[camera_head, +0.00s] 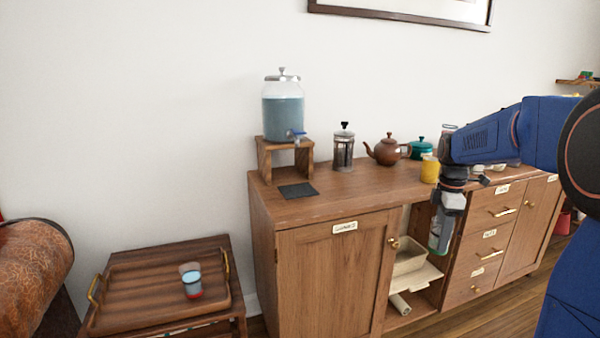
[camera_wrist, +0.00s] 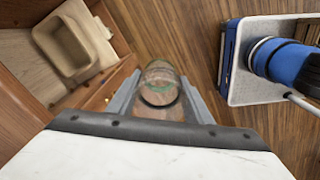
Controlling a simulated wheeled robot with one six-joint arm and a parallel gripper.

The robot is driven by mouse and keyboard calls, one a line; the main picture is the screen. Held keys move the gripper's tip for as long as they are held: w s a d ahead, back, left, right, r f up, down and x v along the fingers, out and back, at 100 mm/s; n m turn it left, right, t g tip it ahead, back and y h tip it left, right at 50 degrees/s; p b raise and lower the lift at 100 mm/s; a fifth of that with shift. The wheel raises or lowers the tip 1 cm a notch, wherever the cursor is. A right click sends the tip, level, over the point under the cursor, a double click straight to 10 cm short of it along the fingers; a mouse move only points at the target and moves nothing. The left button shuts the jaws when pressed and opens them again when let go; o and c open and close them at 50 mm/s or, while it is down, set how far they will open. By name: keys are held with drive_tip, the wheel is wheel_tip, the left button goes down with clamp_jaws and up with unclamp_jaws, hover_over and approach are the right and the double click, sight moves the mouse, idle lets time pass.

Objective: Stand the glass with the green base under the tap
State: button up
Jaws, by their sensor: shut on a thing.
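My gripper (camera_head: 441,228) is shut on the glass with the green base (camera_head: 437,240), which hangs in front of the cabinet's open shelf. In the wrist view the glass (camera_wrist: 160,88) sits between the two fingers, its round rim and a green tint showing.
A French press (camera_head: 343,148), a brown teapot (camera_head: 387,150), a teal pot (camera_head: 421,147) and a yellow cup (camera_head: 430,169) stand along the sideboard (camera_head: 350,195). A wooden tray (camera_head: 140,313) at lower left holds a red-based glass (camera_head: 191,281). The shelf holds a beige bin (camera_head: 409,260).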

drive_tip(key=w+a+f+m, duration=0.2)
drive_tip(key=f+m, duration=0.3)
drive_tip(key=f, duration=1)
drive_tip(key=w+a+f+m, duration=0.3)
drive_tip(key=a+f+m, duration=0.2)
drive_tip(key=f, duration=1.1)
drive_tip(key=w+a+f+m, duration=0.2)
drive_tip(key=a+f+m, duration=0.2)
drive_tip(key=f, duration=1.1)
drive_tip(key=shift+w+a+f+m, duration=0.15)
drive_tip(key=shift+w+f+m, duration=0.25)
drive_tip(key=shift+m, duration=0.1)
